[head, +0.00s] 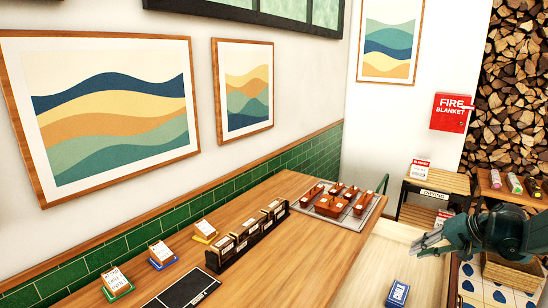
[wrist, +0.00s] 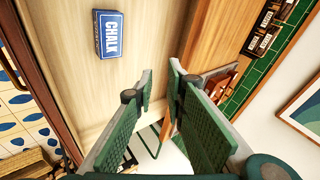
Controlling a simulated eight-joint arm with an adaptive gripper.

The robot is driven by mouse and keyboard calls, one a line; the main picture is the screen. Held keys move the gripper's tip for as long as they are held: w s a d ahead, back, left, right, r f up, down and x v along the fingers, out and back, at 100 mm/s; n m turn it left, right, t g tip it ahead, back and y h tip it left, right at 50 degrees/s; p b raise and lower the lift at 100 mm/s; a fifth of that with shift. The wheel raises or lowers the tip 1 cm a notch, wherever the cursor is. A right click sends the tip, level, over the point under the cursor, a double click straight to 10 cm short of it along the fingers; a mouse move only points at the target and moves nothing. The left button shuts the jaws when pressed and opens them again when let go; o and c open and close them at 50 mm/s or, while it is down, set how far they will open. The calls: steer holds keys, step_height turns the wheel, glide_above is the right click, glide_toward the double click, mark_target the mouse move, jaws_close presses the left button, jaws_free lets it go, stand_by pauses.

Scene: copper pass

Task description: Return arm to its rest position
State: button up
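My gripper (head: 418,243) is at the right of the head view, raised over the pale wooden surface (head: 375,262), with its dark green arm coming in from the right edge. In the wrist view my gripper (wrist: 160,70) shows two green ridged fingers. Their tips are apart and nothing is between them, so it is open and empty. A blue box marked CHALK (head: 397,293) lies on the pale surface, below the gripper in the head view. The box also shows at the upper left in the wrist view (wrist: 111,33), clear of the fingers.
The long wooden table (head: 288,245) holds a tray (head: 364,211) of copper-brown pieces, a dark rack (head: 225,252) of labelled items, several card stacks and a black board (head: 183,291). A crate (head: 512,272) and low shelves (head: 437,185) stand at right. A red fire blanket box (head: 450,112) hangs behind.

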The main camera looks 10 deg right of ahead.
steer(key=s+a+r+n+g+h, duration=0.1)
steer(key=s+a+r, duration=0.15)
steer(key=a, duration=0.95)
steer(key=s+a+r+n+g+h, duration=0.1)
steer(key=s+a+r+n, duration=0.15)
steer(key=a, duration=0.95)
steer(key=s+a+f+n+t+h+b, duration=0.15)
steer(key=s+a+n, duration=0.35)
steer(key=s+a, duration=1.25)
step_height(320, 180, up, 19)
steer(key=w+p, duration=0.1)
steer(key=p, duration=1.7)
steer(key=shift+a, duration=0.15)
steer(key=shift+w+f+m+t, duration=0.1)
steer(key=shift+f+m+t, duration=0.05)
steer(key=shift+m+t, duration=0.1)
step_height(320, 180, down, 5)
steer(key=b, duration=0.4)
steer(key=shift+b, duration=0.35)
